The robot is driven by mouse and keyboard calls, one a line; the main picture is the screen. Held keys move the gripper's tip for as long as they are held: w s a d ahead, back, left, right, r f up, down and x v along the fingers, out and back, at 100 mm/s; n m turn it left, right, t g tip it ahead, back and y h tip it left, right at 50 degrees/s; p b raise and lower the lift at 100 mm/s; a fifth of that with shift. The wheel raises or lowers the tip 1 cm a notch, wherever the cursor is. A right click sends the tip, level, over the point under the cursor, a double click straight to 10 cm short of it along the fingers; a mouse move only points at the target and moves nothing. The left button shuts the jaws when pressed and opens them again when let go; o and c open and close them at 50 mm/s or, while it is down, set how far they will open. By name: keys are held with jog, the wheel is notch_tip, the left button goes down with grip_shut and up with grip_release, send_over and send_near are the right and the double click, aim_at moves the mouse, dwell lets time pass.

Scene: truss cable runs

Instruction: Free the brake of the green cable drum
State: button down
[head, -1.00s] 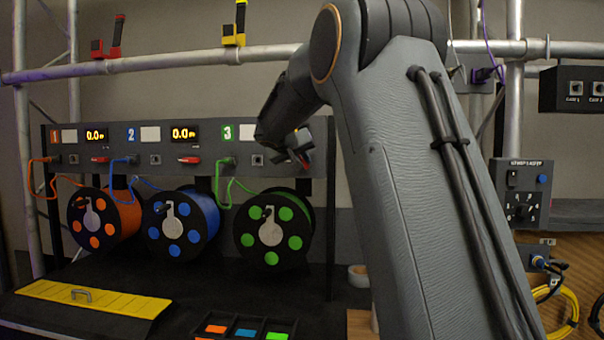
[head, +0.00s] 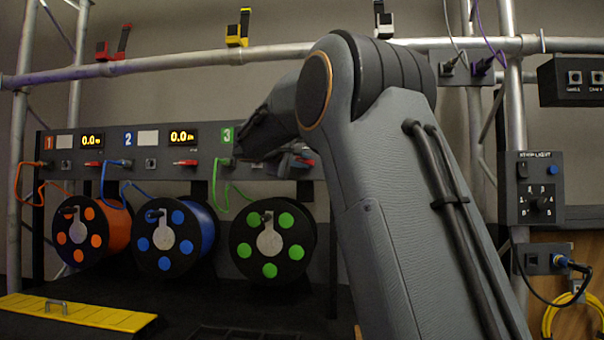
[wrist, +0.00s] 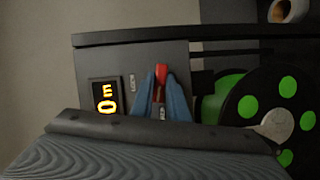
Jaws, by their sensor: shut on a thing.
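The green cable drum (head: 271,238), black with green discs and a pale hub plate, hangs below the panel section marked 3 in the head view. It also shows at the right of the wrist view (wrist: 262,108). The red brake lever (wrist: 162,73) stands out from the panel beside a lit display (wrist: 105,96) in the wrist view. My gripper (wrist: 161,88) has its two blue fingers closed around this lever, with the red tip showing between them. In the head view my gripper (head: 296,160) is at the panel above the green drum, mostly hidden by my own wrist.
The blue drum (head: 176,236) and orange drum (head: 92,234) hang to the left, with red levers (head: 186,162) on the panel above them. A yellow ramp cover (head: 75,312) lies at front left.

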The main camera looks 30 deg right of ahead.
jog(key=shift+f+n+h+b, duration=0.2)
jog(key=shift+n+h+b, duration=0.3)
jog(key=shift+n+b, duration=0.65)
jog(key=c, duration=1.7)
grip_release()
jog(key=b+v, duration=0.1)
jog(key=v, duration=0.6)
jog(key=shift+s+a, duration=0.3)
